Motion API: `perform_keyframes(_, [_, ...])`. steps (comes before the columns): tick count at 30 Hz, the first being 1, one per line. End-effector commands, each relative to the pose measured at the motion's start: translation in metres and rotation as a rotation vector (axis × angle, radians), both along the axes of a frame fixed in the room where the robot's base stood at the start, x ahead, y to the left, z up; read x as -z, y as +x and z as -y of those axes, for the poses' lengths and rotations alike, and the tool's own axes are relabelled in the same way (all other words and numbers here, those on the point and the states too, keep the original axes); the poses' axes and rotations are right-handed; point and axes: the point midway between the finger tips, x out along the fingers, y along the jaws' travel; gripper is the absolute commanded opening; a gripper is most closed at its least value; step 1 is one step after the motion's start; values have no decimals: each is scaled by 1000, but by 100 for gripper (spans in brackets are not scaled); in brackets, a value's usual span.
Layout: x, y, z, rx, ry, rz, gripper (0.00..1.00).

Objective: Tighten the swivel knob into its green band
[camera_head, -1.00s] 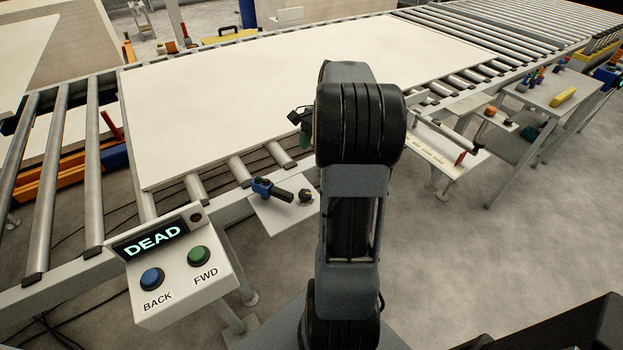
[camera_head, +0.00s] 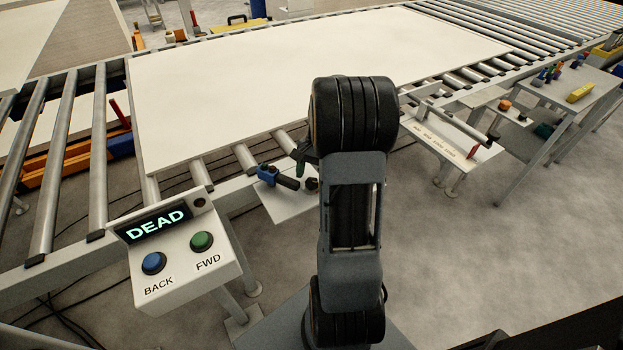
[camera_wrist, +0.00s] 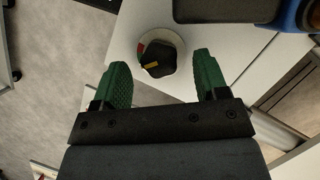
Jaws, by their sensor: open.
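The swivel knob (camera_wrist: 158,55) is black and lobed with a yellow mark, and it sits on a pale round base with a red patch at its upper left in the wrist view. In the head view the dark knob (camera_head: 312,184) is at the end of the blue and black swivel, close to my arm. My gripper (camera_wrist: 160,72) is open, with its green fingers on either side of the knob's near edge and apart from it. In the head view my arm hides most of my gripper.
A blue and black swivel (camera_head: 282,178) stands on a small white shelf (camera_head: 290,207) beside the roller conveyor. A large white board (camera_head: 300,75) lies on the rollers. A control box (camera_head: 185,255) reading DEAD, with BACK and FWD buttons, stands at the left.

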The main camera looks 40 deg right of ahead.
Motion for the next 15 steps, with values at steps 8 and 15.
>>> perform_keyframes(8, [10,-2,-4,1,0,0,67])
perform_keyframes(15, [11,-2,-4,1,0,0,66])
